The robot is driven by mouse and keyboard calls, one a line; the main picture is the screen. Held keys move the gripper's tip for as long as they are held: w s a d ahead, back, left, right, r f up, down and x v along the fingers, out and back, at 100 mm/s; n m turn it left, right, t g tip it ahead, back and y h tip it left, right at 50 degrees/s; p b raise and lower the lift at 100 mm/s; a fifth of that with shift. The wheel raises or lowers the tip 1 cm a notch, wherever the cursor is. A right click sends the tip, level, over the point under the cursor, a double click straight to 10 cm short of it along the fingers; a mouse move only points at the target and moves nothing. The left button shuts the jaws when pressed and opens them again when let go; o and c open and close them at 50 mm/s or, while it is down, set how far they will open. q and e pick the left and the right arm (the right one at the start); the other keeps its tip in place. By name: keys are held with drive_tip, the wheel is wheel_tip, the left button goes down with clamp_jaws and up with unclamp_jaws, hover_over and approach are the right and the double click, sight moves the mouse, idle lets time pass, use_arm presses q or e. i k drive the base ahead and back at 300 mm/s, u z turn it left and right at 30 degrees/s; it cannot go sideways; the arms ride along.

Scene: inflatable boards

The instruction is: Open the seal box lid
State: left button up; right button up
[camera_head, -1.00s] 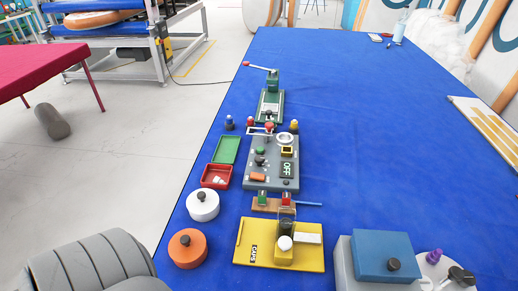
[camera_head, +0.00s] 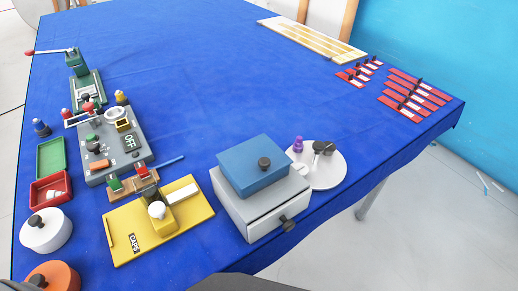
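A blue block-shaped lid or box (camera_head: 240,158) with a dark knob (camera_head: 264,163) rests on a light grey box (camera_head: 248,206) at the table's near edge. The grey box has a drawer-like front with a dark knob (camera_head: 287,224). No label shows which container is the seal box. A white round container (camera_head: 40,238) and an orange round container (camera_head: 62,279), each with a dark knob, stand at the lower left and look closed. Neither of my grippers shows. A dark shape at the bottom edge may be part of me.
A yellow board marked CAPS (camera_head: 190,216) lies left of the grey box. A grey panel reading OFF (camera_head: 103,172), a green tray (camera_head: 50,157) and a red tray (camera_head: 36,196) stand farther left. A white round plate (camera_head: 328,172) sits right.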

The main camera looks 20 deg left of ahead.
sight(248, 163)
drive_tip(key=u, duration=0.25)
drive_tip(key=k, duration=0.75)
drive_tip(key=z, duration=0.55)
drive_tip(key=k, duration=0.65)
drive_tip(key=z, duration=0.55)
